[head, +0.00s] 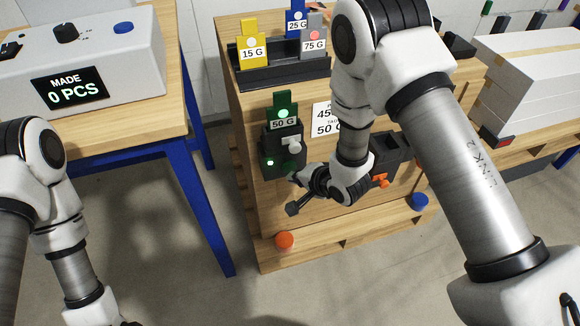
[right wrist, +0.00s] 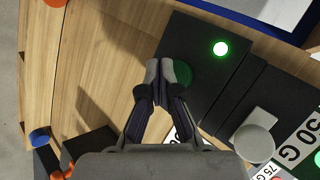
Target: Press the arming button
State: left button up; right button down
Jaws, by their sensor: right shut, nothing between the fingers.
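A black box (head: 269,142) is fixed on the front of the wooden stand, with a lit green lamp (head: 270,162) at its lower left. In the right wrist view the lamp (right wrist: 221,48) glows, and a round dark green button (right wrist: 184,73) lies on the same black face, partly hidden by my fingers. My right gripper (right wrist: 161,68) is shut and empty, its tips over the button's edge. I cannot tell whether they touch it. In the head view my right gripper (head: 292,177) is at the box's lower right. My left gripper is out of frame.
A green 50 G block (head: 283,112) stands in the box beside a grey knob (head: 291,146). A dark bin (head: 390,150) is to the right. Orange (head: 284,240) and blue (head: 420,200) discs are on the lower ledge. A counter (head: 105,55) reads 0 PCS.

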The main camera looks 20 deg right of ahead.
jog(key=shift+s+p, duration=0.5)
jog(key=shift+s, duration=2)
jog(key=s+d+n+g+h+p, duration=0.1)
jog(key=s+d+n+g+p, duration=0.2)
jog(key=s, duration=0.5)
jog(key=s+d+n+g+h+p, duration=0.1)
jog(key=s+d+n+g+p, duration=0.2)
jog(key=s, duration=0.5)
jog(key=s+d+n+g+h+p, duration=0.2)
jog(key=s+d+n+g+p, duration=0.1)
jog(key=s, duration=0.6)
jog(key=shift+d+n+p, duration=0.35)
jog(key=shift+n+p, duration=0.15)
jog(key=shift+p, duration=0.8)
